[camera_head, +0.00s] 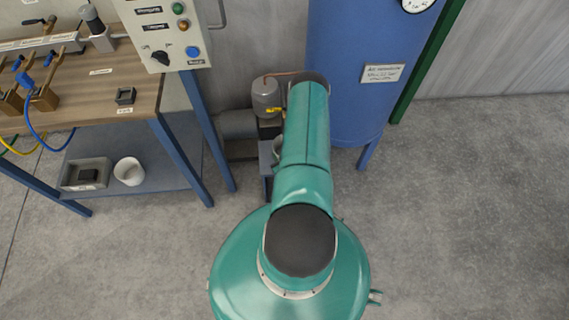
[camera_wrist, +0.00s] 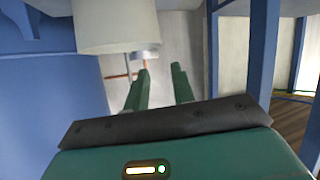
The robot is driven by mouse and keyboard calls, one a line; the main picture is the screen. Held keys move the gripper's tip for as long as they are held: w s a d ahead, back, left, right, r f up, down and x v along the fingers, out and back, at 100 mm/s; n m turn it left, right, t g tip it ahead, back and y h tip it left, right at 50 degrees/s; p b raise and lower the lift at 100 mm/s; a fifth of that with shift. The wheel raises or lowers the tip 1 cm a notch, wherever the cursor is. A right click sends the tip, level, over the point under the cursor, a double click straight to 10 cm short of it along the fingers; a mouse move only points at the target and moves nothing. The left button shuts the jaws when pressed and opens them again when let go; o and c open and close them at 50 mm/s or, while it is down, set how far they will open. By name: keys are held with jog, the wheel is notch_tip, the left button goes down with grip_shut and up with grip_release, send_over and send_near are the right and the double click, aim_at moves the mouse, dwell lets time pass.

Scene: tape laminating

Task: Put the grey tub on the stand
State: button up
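My gripper (camera_wrist: 161,75) shows two green fingers in the wrist view. They stand apart with nothing visible between them. In the head view my arm hides it. A pale grey cylinder (camera_wrist: 115,25), possibly the tub, is at the top of the wrist view, beyond and above the left finger and apart from it. In the head view a grey rounded rim (camera_head: 276,148) shows partly beside my arm, over a small blue support (camera_head: 267,170), possibly the stand. My arm hides much of both. I cannot tell whether this rim and the pale cylinder are the same thing.
A large blue tank (camera_head: 345,75) stands behind my arm. A grey canister (camera_head: 267,97) with a copper pipe is left of it. The workbench (camera_head: 140,85) at left has a lower shelf with a grey square tray (camera_head: 68,182) and white cup (camera_head: 129,171). Right floor is clear.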

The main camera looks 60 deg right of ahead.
jog(key=v, duration=0.6)
jog(key=shift+s+a, duration=0.2)
jog(key=shift+s, duration=0.1)
jog(key=shift+r, duration=0.15)
